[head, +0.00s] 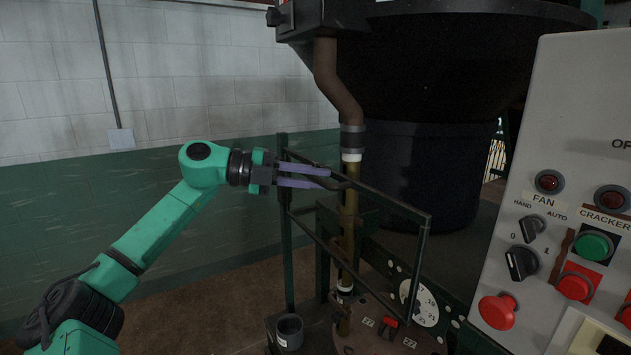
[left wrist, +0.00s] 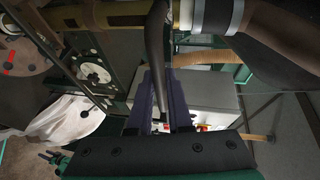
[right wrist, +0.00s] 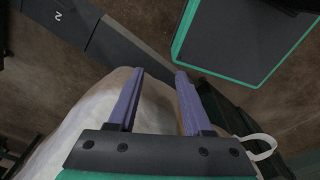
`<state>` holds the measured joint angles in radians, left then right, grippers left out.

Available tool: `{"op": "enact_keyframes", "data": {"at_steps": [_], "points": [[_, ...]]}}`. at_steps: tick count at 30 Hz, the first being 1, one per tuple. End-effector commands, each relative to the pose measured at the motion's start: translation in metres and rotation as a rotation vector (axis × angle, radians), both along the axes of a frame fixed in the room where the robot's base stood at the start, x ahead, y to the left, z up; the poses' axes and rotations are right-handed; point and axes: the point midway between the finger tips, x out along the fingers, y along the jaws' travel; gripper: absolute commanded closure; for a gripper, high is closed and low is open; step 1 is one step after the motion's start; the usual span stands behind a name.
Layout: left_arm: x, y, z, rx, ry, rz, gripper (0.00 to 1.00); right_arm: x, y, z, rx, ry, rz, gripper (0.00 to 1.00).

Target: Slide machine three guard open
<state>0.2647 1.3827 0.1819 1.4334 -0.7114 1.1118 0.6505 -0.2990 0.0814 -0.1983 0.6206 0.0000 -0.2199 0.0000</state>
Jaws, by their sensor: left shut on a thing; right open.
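A dark frame of rails (head: 385,197) stands around a yellow-brown vertical pipe (head: 349,215) in the head view; it may be the machine three guard, but I see no label naming it. My left gripper (head: 325,178) reaches in from the left at the frame's upper rail. Its purple fingers are shut on a dark slim bar (left wrist: 157,45), which runs up between them toward the pipe in the left wrist view. I cannot tell whether this bar belongs to the frame or the pipe. My right gripper (right wrist: 159,72) is open, with whitish fabric (right wrist: 155,108) beneath its fingers.
A grey control panel (head: 590,110) with red and green buttons fills the right side. A large dark hopper (head: 440,90) stands behind the pipe. A round white dial (head: 420,303) is low in front. A dark, green-edged box (right wrist: 245,35) shows in the right wrist view.

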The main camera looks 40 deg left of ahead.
Motion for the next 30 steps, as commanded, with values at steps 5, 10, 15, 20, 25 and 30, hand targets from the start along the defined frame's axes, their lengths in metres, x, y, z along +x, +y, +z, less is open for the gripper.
{"op": "enact_keyframes", "data": {"at_steps": [5,10,15,20,25,30], "points": [[0.001,0.001,-0.001,0.001,0.0,0.003,0.53,-0.001,0.0,0.0,0.0,0.001,0.0,0.5],[0.0,0.0,-0.001,0.0,0.001,0.002,0.53,-0.001,0.0,0.0,0.0,0.002,0.0,0.5],[-0.001,0.002,-0.002,0.0,0.0,0.002,0.53,-0.001,0.0,-0.003,0.0,0.002,0.0,0.5],[-0.012,0.014,-0.004,0.0,0.0,0.005,0.53,-0.001,0.0,-0.022,0.0,0.002,0.001,0.5],[-0.04,0.042,0.001,0.0,-0.002,0.006,0.53,-0.002,0.0,-0.05,0.0,0.003,0.002,0.5],[-0.074,0.076,0.014,0.001,-0.001,0.008,0.53,-0.002,0.001,-0.066,0.001,0.003,0.002,0.5]]}}
